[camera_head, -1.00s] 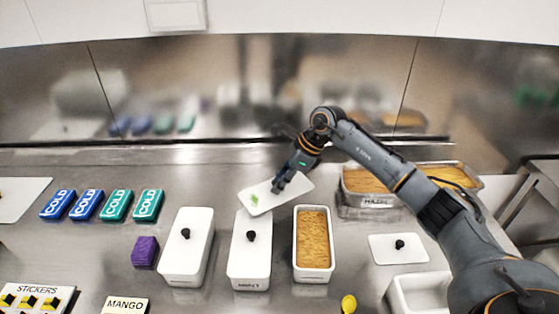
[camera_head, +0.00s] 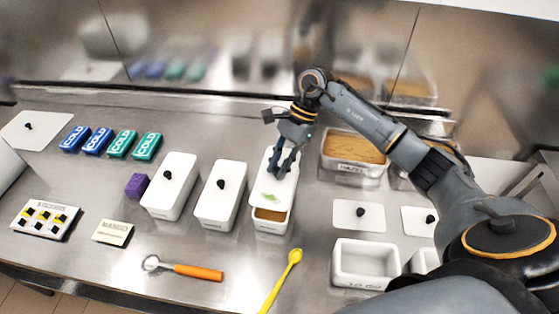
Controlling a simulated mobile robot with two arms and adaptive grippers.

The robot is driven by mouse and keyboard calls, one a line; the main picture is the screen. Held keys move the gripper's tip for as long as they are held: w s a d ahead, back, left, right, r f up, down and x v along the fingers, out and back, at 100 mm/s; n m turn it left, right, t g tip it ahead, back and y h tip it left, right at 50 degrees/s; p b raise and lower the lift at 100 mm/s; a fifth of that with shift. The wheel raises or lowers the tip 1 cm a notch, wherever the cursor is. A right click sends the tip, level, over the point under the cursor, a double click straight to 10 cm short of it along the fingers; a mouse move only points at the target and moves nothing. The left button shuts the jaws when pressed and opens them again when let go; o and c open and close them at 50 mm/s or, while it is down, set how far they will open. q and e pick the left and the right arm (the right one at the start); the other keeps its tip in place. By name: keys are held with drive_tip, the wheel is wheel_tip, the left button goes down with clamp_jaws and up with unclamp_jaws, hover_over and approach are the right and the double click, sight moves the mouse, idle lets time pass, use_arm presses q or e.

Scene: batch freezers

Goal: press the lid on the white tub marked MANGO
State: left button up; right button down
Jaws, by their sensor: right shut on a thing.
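An open white tub (camera_head: 273,226) with golden-brown filling stands right of two lidded white tubs (camera_head: 170,205); I cannot read its front label. My right gripper (camera_head: 279,172) is shut on the knob of a white lid (camera_head: 284,188), which bears a green mark. The lid lies over the back and middle of this tub, and filling shows at the front end. I cannot tell whether the lid touches the rim. A card reading MANGO (camera_head: 113,232) lies at front left. My left gripper is not in view.
A yellow spoon (camera_head: 281,280) and an orange-handled scoop (camera_head: 198,272) lie in front. Empty white tubs (camera_head: 366,280), loose lids (camera_head: 347,214) and a filled metal pan (camera_head: 352,170) stand to the right. COLD packs (camera_head: 122,144) and a purple block (camera_head: 137,186) are left.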

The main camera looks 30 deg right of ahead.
drive_tip(key=shift+f, duration=0.75)
wheel_tip(320, 180, down, 4)
drive_tip(key=b, duration=0.3)
drive_tip(key=shift+f, duration=0.2)
drive_tip(key=shift+b, duration=1.05)
idle(0.5)
drive_tip(key=shift+f+b, duration=0.15)
drive_tip(key=shift+b, duration=0.85)
idle(1.0)
idle(0.3)
